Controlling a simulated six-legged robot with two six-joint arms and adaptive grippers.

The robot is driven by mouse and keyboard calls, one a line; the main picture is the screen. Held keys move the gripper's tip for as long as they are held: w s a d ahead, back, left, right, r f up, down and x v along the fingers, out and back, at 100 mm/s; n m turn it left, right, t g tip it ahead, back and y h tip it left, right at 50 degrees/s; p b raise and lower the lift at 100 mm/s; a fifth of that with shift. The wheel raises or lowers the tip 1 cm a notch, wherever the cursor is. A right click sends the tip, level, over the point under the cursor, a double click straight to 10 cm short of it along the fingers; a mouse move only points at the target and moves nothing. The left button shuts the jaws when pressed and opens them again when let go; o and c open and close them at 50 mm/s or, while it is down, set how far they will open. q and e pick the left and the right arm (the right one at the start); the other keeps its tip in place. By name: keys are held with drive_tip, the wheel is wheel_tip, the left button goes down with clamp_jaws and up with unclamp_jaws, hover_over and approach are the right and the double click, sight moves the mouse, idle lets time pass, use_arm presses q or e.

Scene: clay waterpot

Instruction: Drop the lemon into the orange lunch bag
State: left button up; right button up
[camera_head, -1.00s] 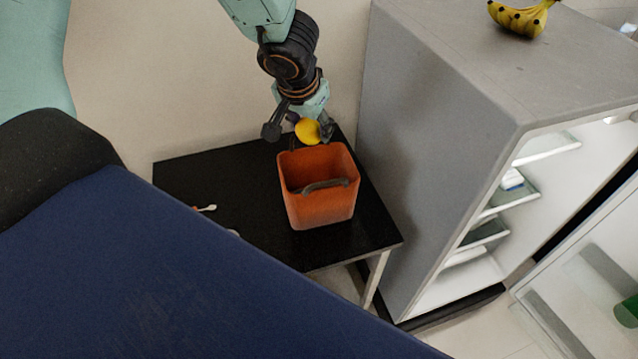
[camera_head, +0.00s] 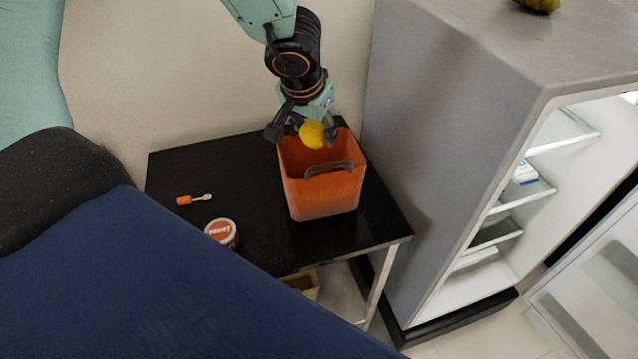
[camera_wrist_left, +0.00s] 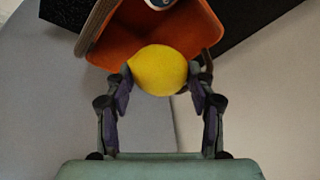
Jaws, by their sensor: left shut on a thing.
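The yellow lemon (camera_head: 312,134) is held between the fingers of my left gripper (camera_head: 302,132), which is shut on it. In the head view they are at the back rim of the orange lunch bag (camera_head: 325,192), and look to be above its opening. The bag stands upright and open on the black table, with a dark handle at its front. In the left wrist view the lemon (camera_wrist_left: 159,70) sits between both fingertips (camera_wrist_left: 160,82), with the orange bag's inside (camera_wrist_left: 135,32) behind it and a white-and-dark thing partly showing there. My right gripper is not in view.
The black table (camera_head: 180,165) also holds an orange-handled brush (camera_head: 193,200) and a round red-and-white tin (camera_head: 221,232). A grey fridge (camera_head: 450,110) with its door open stands close to the right. Bananas (camera_head: 540,4) lie on top, cut off by the frame.

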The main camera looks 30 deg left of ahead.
use_arm(q)
drive_tip(key=shift+a+f, duration=0.15)
drive_tip(key=shift+a, duration=0.05)
drive_tip(key=o, duration=1)
drive_tip(key=shift+d, duration=0.15)
drive_tip(key=shift+c, duration=0.2)
drive_tip(key=o, duration=0.3)
drive_tip(key=shift+s+r, duration=0.15)
drive_tip(key=shift+r, duration=0.15)
drive_tip(key=v, duration=1.1)
drive_tip(key=shift+r, duration=0.15)
drive_tip(key=shift+s, duration=0.1)
